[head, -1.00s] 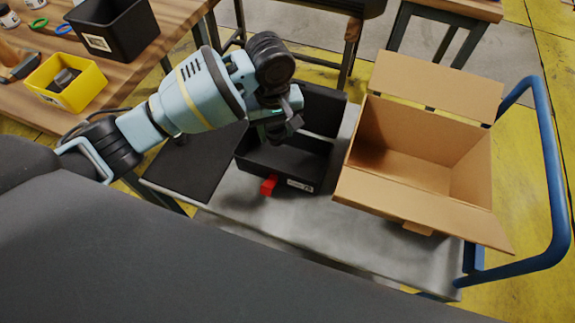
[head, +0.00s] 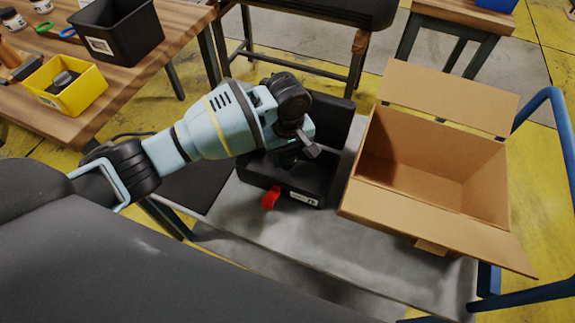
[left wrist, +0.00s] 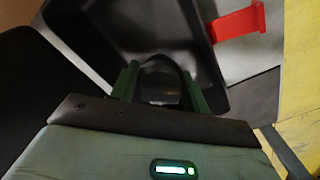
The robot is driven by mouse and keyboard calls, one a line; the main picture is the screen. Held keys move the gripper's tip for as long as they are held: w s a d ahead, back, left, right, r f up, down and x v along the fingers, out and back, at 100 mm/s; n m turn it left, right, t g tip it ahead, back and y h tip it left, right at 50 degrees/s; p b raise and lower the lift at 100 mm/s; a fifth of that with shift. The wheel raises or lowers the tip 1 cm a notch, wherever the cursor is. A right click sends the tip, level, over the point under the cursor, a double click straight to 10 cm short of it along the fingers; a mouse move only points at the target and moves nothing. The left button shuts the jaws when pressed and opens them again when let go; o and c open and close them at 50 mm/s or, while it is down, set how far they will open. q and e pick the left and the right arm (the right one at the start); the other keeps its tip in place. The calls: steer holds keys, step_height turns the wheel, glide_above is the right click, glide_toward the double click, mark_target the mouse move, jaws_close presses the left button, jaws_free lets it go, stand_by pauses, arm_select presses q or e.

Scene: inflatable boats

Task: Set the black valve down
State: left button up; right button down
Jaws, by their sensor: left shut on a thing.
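My left gripper (head: 286,156) is over and partly inside the black bin (head: 262,178) on the cart, pointing down. In the left wrist view, its green fingers (left wrist: 160,88) are shut on the black valve (left wrist: 160,72), a dark rounded piece between them. Beyond the fingers is the dark inside of the bin (left wrist: 150,28). I cannot tell whether the valve touches the bin floor. In the head view the wrist hides the valve. My right gripper is not in view.
A red piece (head: 270,197) is at the bin's front wall. An open cardboard box (head: 435,222) stands to the right on the grey cart (head: 330,238). A blue rail (head: 562,130) edges the cart. A yellow bin (head: 85,98) and a black bin (head: 140,40) sit on the wooden table.

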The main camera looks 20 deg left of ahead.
mark_target(287, 166)
arm_select(q)
step_height(287, 166, down, 4)
steer(key=shift+r+b, duration=0.1)
steer(key=shift+b, duration=0.4)
steer(key=shift+f, duration=0.6)
steer(key=shift+f, duration=0.15)
steer(key=o, duration=1)
